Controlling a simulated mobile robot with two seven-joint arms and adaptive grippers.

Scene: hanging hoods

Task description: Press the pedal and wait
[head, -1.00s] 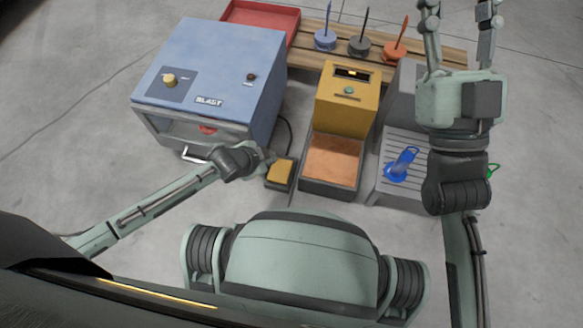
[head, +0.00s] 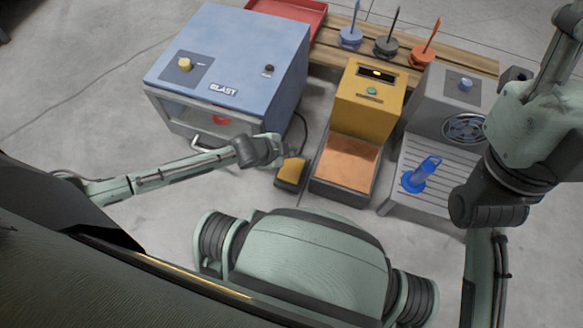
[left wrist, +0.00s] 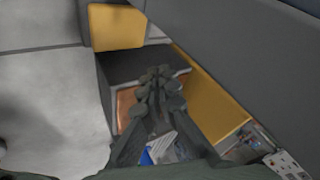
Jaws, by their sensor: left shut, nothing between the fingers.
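The yellow pedal (head: 292,172) sits in a dark base on the floor, between the blue BLAST cabinet (head: 228,75) and the yellow machine (head: 368,100). My left gripper (head: 279,150) is shut and empty, just behind and left of the pedal. I cannot tell whether it touches it. In the left wrist view its closed fingers (left wrist: 160,88) show in front of the orange-lined tray; a yellow block stands at upper left.
A grey fan station (head: 440,100) with a slatted top holds a blue hood-like piece (head: 421,175). A wooden bench (head: 470,66) behind carries blue, dark and orange upright pieces and a red tray (head: 300,18). A cable runs beside the cabinet. Floor at left is clear.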

